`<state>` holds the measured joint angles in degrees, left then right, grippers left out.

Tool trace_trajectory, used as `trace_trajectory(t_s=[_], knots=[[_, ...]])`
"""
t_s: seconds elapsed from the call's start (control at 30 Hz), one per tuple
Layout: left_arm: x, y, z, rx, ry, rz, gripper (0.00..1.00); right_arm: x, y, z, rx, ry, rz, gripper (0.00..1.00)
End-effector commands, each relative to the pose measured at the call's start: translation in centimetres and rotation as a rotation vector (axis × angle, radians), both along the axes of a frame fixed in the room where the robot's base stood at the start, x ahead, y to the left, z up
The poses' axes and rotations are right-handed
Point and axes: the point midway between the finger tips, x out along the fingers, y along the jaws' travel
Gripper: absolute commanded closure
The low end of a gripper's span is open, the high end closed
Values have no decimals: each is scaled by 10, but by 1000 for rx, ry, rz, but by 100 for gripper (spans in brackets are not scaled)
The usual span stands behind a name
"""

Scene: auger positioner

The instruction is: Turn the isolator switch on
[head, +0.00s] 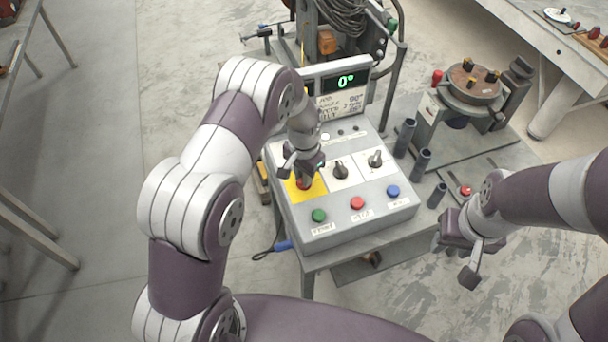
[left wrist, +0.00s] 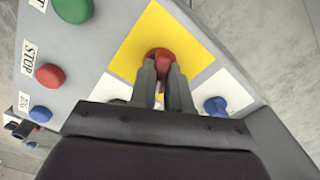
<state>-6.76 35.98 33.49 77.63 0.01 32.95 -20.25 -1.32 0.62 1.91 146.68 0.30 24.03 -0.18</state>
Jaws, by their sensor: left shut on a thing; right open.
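The isolator switch is a red knob (left wrist: 160,60) on a yellow square plate (left wrist: 135,50) of the grey control box; in the head view the red knob (head: 304,183) is mostly hidden under my gripper. My left gripper (head: 303,170) points down over the yellow plate. In the left wrist view its two fingers (left wrist: 163,88) are closed around the red knob. Which way the knob is turned is hard to tell. My right gripper (head: 458,262) is open and empty, to the right of the control box.
A display (head: 346,82) reading 0° stands behind. Dark upright cylinders (head: 421,161) and a round-topped fixture (head: 471,85) stand to the right.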

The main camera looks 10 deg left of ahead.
Motion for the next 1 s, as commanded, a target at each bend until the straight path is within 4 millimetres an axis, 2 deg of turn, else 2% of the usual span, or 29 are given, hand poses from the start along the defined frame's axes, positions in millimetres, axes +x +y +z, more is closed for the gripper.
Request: trace_trajectory(t_s=[0.5,1.0], knots=[[2,0,1,0,-5,-396,100,0,0,-6,0,0,0,57],[2,0,2,0,-6,-520,100,0,0,-7,0,0,0,57]])
